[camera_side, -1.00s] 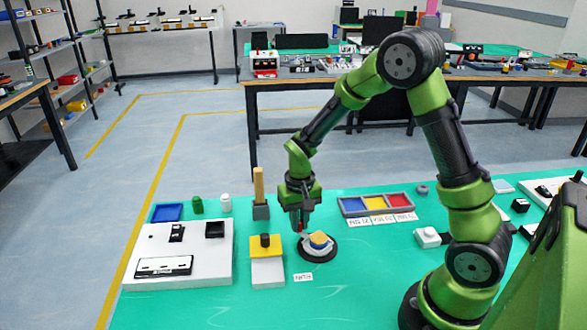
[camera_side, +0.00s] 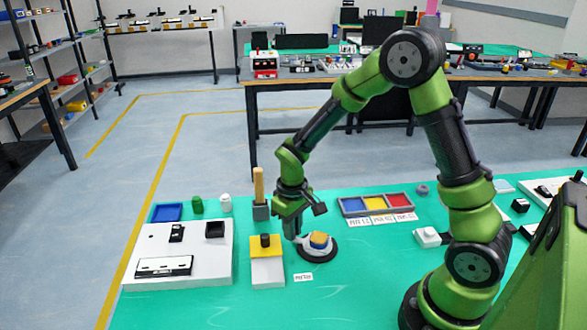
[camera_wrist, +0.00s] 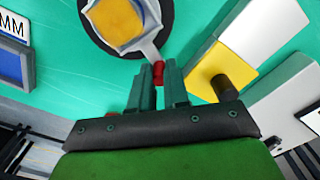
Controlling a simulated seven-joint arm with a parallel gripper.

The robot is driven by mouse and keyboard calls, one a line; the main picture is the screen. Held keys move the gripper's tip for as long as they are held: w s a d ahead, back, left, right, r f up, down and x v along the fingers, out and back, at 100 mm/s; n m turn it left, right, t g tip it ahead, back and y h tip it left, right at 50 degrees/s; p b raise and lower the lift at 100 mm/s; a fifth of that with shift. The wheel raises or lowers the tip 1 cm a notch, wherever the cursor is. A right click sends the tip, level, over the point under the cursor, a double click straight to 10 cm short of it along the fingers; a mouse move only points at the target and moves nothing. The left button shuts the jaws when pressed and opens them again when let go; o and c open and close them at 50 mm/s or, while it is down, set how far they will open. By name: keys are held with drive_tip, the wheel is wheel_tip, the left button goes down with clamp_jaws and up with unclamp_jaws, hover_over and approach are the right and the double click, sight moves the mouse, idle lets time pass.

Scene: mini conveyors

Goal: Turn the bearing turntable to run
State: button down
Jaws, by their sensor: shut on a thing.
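A pale arm (camera_wrist: 150,50) reaches out from the plate and ends in a red grip (camera_wrist: 158,72). My gripper (camera_side: 296,236) is at the left side of the disc. In the wrist view my gripper (camera_wrist: 159,84) is shut on the red grip, which shows between the fingertips. The fingers hide part of the grip.
A yellow and white block with a black knob (camera_side: 265,240) stands close left of my gripper. A white panel (camera_side: 215,265) lies farther left. A tray with blue, yellow and red compartments (camera_side: 343,208) is behind right. The mat in front of the turntable holds a small label (camera_side: 303,277).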

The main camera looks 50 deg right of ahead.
drive_tip(key=shift+s+a+n, duration=0.35)
drive_tip(key=shift+a+n, duration=0.25)
drive_tip(key=shift+n, duration=0.6)
drive_tip(key=shift+s+a+n, duration=0.35)
drive_tip(key=shift+a+n, duration=0.2)
drive_tip(key=shift+n, duration=0.65)
drive_tip(key=shift+s+a+r+n, duration=0.1)
drive_tip(key=shift+s+a+n, duration=0.25)
drive_tip(key=shift+n, duration=0.55)
drive_tip(key=shift+s+a+f+n, duration=0.15)
drive_tip(key=shift+s+n, duration=0.3)
drive_tip(key=shift+n, duration=0.45)
drive_tip(key=shift+s+a+r+n, duration=0.15)
drive_tip(key=shift+s+a+n, duration=0.2)
drive_tip(key=shift+n, duration=0.55)
drive_tip(key=shift+s+n, duration=0.6)
drive_tip(key=shift+n, duration=0.45)
drive_tip(key=shift+s+n, duration=0.6)
drive_tip(key=shift+n, duration=0.45)
drive_tip(key=shift+s+n, duration=0.4)
drive_tip(key=shift+n, duration=0.35)
drive_tip(key=shift+s+n, duration=0.35)
drive_tip(key=shift+n, duration=0.4)
drive_tip(key=shift+s+d, duration=0.1)
drive_tip(key=c, duration=1.1)
unclamp_jaws()
